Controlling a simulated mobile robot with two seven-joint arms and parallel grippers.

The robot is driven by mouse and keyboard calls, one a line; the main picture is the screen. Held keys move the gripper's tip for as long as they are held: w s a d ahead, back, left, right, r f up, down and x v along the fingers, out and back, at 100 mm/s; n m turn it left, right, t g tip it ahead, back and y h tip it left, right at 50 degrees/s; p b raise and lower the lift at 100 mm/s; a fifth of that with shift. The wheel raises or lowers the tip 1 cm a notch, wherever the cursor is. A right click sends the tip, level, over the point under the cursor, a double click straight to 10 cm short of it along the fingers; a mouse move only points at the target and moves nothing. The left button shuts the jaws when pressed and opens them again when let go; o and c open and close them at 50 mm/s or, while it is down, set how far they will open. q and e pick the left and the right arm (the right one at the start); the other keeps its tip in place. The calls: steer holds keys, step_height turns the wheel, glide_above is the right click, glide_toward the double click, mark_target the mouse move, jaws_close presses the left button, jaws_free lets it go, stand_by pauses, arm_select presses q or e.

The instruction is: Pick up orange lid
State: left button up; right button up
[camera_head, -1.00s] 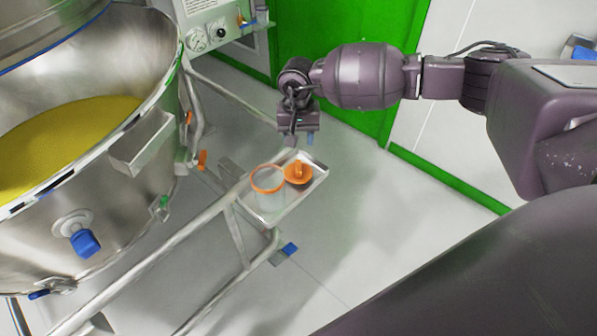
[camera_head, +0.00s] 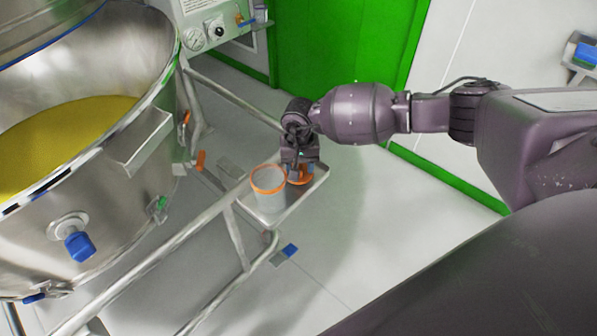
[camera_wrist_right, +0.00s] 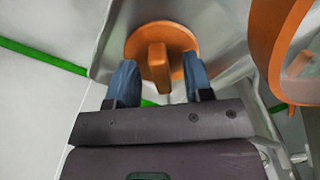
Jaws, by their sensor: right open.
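The orange lid (camera_wrist_right: 178,38) lies on the metal tray with its raised orange handle facing up. In the head view the lid (camera_head: 303,179) is mostly hidden under my right gripper (camera_head: 300,172). In the right wrist view my right gripper (camera_wrist_right: 160,78) is open, with one blue finger on each side of the lid's handle and gaps between them. A clear container with an orange rim (camera_head: 267,188) stands beside the lid on the tray; its rim also shows in the right wrist view (camera_wrist_right: 262,45). My left gripper is not in view.
The small metal tray (camera_head: 290,207) sits on a tubular rail frame (camera_head: 170,254). A large steel vessel with yellow powder (camera_head: 60,135) stands at the left. A green door (camera_head: 340,45) is behind. Open floor lies to the right of the tray.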

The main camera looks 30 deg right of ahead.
steer(key=shift+f, duration=0.45)
steer(key=shift+r, duration=0.1)
jaws_close()
steer(key=shift+r, duration=0.1)
